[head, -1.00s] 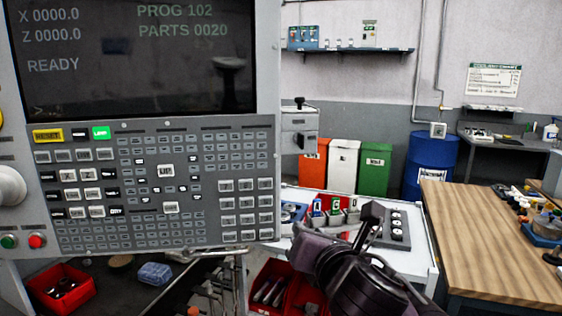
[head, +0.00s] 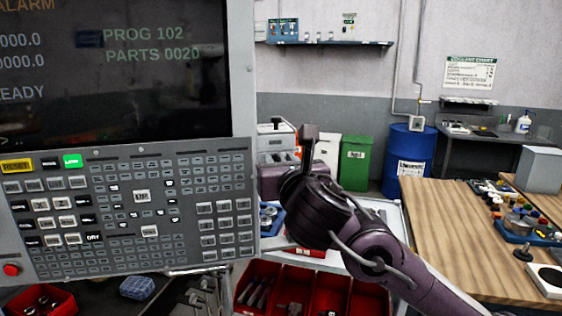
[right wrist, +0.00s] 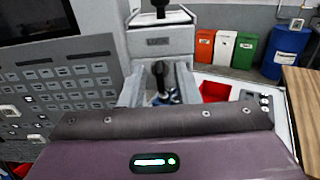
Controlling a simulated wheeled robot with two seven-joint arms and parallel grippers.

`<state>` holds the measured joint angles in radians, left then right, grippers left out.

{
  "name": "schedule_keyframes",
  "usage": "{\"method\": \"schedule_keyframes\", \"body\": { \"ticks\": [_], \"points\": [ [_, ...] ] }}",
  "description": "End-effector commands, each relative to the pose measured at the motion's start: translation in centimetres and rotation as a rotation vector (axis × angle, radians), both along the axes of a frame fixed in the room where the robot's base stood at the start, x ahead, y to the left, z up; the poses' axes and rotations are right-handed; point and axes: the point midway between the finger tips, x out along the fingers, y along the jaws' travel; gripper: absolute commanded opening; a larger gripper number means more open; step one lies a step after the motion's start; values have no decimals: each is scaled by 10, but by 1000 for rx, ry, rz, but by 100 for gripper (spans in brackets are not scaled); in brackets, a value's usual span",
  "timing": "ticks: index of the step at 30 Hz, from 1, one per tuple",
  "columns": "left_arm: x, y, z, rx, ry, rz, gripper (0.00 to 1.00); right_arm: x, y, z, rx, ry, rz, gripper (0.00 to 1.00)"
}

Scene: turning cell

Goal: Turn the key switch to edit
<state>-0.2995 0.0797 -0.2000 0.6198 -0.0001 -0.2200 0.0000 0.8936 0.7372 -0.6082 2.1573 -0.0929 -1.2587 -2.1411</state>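A grey box beside the control panel (head: 120,205) carries a label and black fittings. It shows in the head view (head: 276,128) and in the right wrist view (right wrist: 158,42). In the right wrist view a black handle (right wrist: 160,72), which looks like the key of the switch, stands below the label. My right gripper (right wrist: 158,92) is open, with one grey finger on each side of that handle in the picture. I cannot tell whether they touch it. In the head view my right gripper (head: 309,143) hides part of the box. My left gripper is out of view.
Red bins (head: 325,290) lie below my right arm. A wooden bench (head: 440,225) stands at the right, with a blue drum (head: 408,150) and a green bin (head: 355,165) behind. A red tray (head: 45,300) is at lower left.

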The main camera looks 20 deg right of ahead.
Motion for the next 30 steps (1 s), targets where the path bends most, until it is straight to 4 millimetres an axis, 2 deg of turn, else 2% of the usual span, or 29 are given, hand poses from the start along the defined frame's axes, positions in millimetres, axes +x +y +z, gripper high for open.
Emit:
{"method": "schedule_keyframes", "body": {
  "ticks": [7,14,23,30],
  "points": [
    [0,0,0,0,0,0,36,1,0,0,0,0,0,29],
    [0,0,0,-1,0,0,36,1,0,0,1,0,0,0],
    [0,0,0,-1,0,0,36,1,0,0,10,-1,0,0],
    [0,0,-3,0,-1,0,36,1,-1,-1,90,-6,0,0]
  ]
}}
